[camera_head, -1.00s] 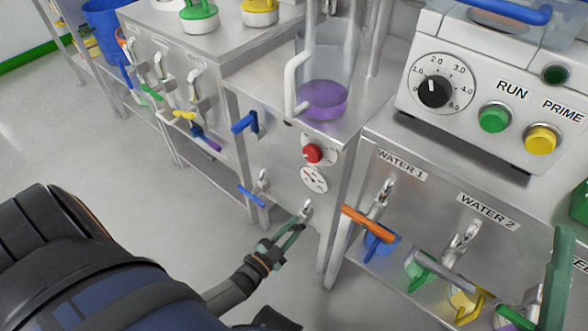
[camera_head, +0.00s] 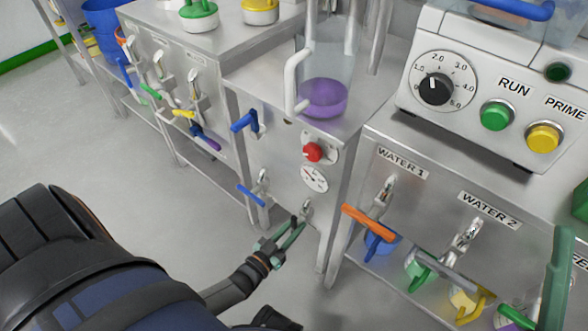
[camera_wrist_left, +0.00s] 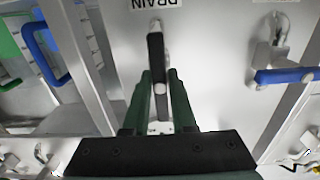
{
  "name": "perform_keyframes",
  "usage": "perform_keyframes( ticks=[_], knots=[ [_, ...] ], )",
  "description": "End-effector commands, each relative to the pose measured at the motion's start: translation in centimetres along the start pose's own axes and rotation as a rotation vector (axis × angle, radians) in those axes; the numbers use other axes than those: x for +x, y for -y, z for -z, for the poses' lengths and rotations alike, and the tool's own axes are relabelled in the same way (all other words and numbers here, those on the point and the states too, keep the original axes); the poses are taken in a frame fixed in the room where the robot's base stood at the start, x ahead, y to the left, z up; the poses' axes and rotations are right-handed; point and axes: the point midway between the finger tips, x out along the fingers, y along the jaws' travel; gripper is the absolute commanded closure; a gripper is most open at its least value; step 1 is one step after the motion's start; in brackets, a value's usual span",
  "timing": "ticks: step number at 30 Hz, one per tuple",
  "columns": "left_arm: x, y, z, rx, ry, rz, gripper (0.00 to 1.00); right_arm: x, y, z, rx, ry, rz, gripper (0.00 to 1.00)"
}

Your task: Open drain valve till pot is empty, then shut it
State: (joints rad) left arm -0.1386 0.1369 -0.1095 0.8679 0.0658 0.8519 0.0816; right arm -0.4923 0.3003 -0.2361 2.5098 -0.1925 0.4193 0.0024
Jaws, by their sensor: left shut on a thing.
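The pot (camera_head: 345,45) is a clear vessel with a white handle, standing on a steel bench. Purple liquid (camera_head: 323,98) lies in its bottom. The drain valve (camera_head: 307,207) is on the bench front, below a red knob and a round gauge. In the left wrist view the valve's long black lever (camera_wrist_left: 157,75) lies in line with the view, under the DRAIN label (camera_wrist_left: 157,4). My left gripper (camera_head: 296,229) has its green fingers on both sides of this lever and is shut on it; the fingers also show in the left wrist view (camera_wrist_left: 159,78).
A blue-levered valve (camera_head: 252,192) sits just left of the drain valve and another blue handle (camera_head: 244,122) above it. The WATER 1 valve with an orange lever (camera_head: 369,222) is close on the right. A bench leg stands near the gripper. Open floor lies to the left.

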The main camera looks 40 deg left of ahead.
Motion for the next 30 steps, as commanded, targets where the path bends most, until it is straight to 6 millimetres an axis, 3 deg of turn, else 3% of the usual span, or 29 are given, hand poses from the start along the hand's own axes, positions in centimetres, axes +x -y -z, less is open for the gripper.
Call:
perform_keyframes(
  ticks=[13,14,21,30],
  knots=[
    [0.12,0.02,0.01,-0.011,0.001,0.001,1.00,0.00,0.01,-0.01,0.000,0.000,0.001,0.50],
    [0.11,0.02,0.01,-0.011,0.001,0.001,0.74,0.00,0.01,-0.01,0.000,-0.001,0.001,0.50],
    [0.06,0.01,0.00,-0.010,0.000,0.000,0.47,0.00,0.00,0.00,-0.001,-0.001,0.001,0.50],
    [0.01,0.00,-0.01,-0.010,0.000,0.000,0.45,0.01,-0.01,0.01,-0.001,-0.001,0.001,0.50]
  ],
)
